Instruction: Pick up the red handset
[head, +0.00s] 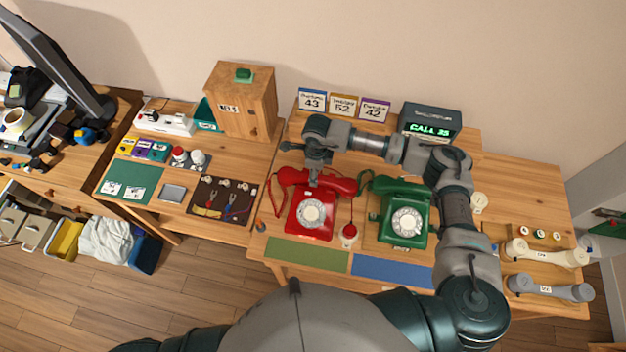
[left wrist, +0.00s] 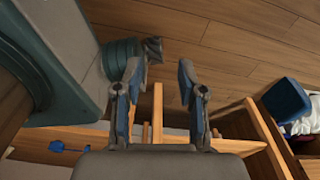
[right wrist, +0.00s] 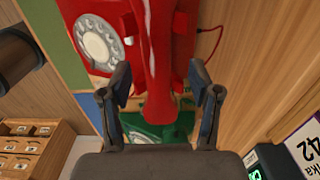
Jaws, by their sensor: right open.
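The red handset (head: 335,183) lies across the cradle of the red dial phone (head: 312,213) on the wooden table. In the right wrist view the red handset (right wrist: 160,50) runs between the two fingers of my right gripper (right wrist: 163,88), which are apart on either side of it. In the head view my right gripper (head: 314,172) is over the handset's middle, and part of the handset is hidden by it. I cannot tell whether the fingers touch it. My left gripper (left wrist: 158,85) is open and empty in the left wrist view, above the floor by a table edge.
A green dial phone (head: 405,213) stands close to the right of the red one. A display box (head: 430,120) reading "CALL 25" and several number cards (head: 343,105) stand behind. Green (head: 306,254) and blue (head: 392,270) mats lie in front. Loose cream (head: 545,254) and grey (head: 550,288) handsets lie at right.

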